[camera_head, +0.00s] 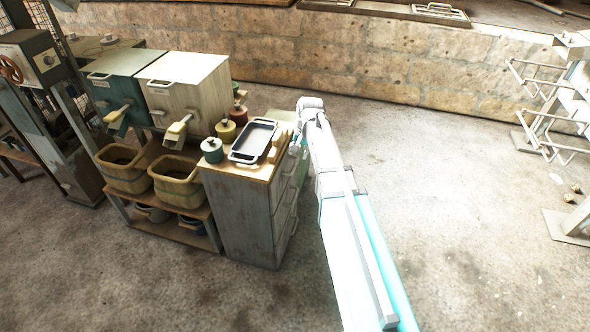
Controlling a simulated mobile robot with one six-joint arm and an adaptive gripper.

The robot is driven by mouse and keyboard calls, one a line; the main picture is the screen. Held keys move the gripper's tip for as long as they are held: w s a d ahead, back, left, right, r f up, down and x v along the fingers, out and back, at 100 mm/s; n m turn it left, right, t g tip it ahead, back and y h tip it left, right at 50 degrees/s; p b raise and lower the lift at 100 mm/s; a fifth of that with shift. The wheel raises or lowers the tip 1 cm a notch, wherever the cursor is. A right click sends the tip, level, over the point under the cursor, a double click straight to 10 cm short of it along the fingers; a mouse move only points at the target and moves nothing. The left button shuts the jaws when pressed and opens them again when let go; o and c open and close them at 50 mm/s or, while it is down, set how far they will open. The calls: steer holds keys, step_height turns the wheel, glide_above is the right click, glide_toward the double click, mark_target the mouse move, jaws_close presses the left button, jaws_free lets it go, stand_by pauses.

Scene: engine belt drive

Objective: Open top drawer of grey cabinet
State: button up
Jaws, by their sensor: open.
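The grey cabinet (247,218) stands left of my arm, with a wooden top. Its drawer fronts are on the right side and are seen at a steep angle. Drawer handles (292,226) show on that side. My gripper (296,149) is open, close to the upper part of the drawer side, near the top drawer. The arm covers part of that area. I cannot tell whether the fingers touch the top handle, or whether the top drawer is fully closed.
A dark tray (253,141) and several lidded pots (212,150) sit on the cabinet top. A bench with wooden tubs (177,184) stands to the left. A metal rack (550,120) is at the far right. The floor (450,210) right of my arm is mostly clear.

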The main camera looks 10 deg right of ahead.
mark_target(295, 167)
steer(key=shift+b+x, duration=2.85)
steer(key=shift+x, duration=0.35)
steer(key=shift+c, duration=0.2)
jaws_close()
